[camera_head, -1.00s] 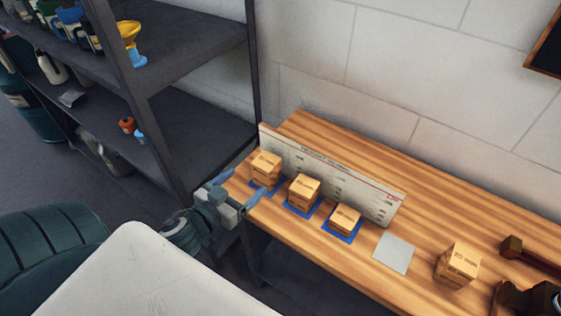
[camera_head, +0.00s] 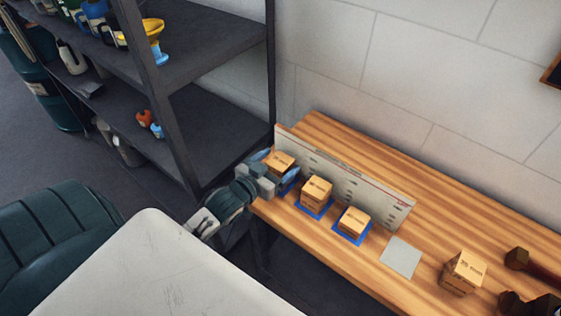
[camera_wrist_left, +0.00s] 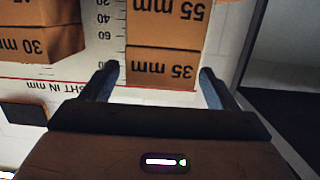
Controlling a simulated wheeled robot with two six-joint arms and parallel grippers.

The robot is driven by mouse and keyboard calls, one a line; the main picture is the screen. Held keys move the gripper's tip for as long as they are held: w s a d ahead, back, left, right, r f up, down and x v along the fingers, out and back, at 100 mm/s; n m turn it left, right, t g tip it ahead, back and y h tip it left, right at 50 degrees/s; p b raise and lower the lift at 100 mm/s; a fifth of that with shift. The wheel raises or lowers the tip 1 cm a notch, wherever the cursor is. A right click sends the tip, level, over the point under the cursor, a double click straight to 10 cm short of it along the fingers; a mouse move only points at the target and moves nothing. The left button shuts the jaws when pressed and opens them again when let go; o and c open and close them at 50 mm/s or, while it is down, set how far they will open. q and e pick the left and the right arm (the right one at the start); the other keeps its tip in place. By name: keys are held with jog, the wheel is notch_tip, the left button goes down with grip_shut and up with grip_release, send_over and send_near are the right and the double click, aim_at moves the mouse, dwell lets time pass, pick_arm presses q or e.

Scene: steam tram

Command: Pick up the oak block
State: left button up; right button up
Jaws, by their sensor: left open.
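Several light wooden blocks with printed millimetre sizes stand on the bench; which one is oak I cannot tell. The leftmost block (camera_head: 282,160) stands before the height board. My left gripper (camera_head: 276,168) is open, its blue fingers on either side of this block's near end. In the left wrist view the block (camera_wrist_left: 165,45), marked 55 mm and 35 mm, lies between the open fingertips (camera_wrist_left: 158,72); contact is not clear. A middle block (camera_head: 316,190) and a third block (camera_head: 354,221) sit on blue pads. Another block (camera_head: 464,271) stands at the right. My right gripper is not in view.
The height board (camera_head: 385,202) runs close behind the three blocks. The second block shows at the left of the wrist view (camera_wrist_left: 40,40). A grey plate (camera_head: 400,257) lies on the bench (camera_head: 455,208). A dark shelf rack (camera_head: 185,150) stands at the left.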

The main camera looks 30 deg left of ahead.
pick_arm(q)
jog(key=shift+w+d+f, duration=0.1)
jog(key=shift+w+f, duration=0.1)
jog(key=shift+w, duration=0.65)
jog(key=shift+s, duration=0.1)
jog(key=shift+c, duration=0.2)
jog(key=c, duration=1.1)
jog(key=shift+r, duration=0.15)
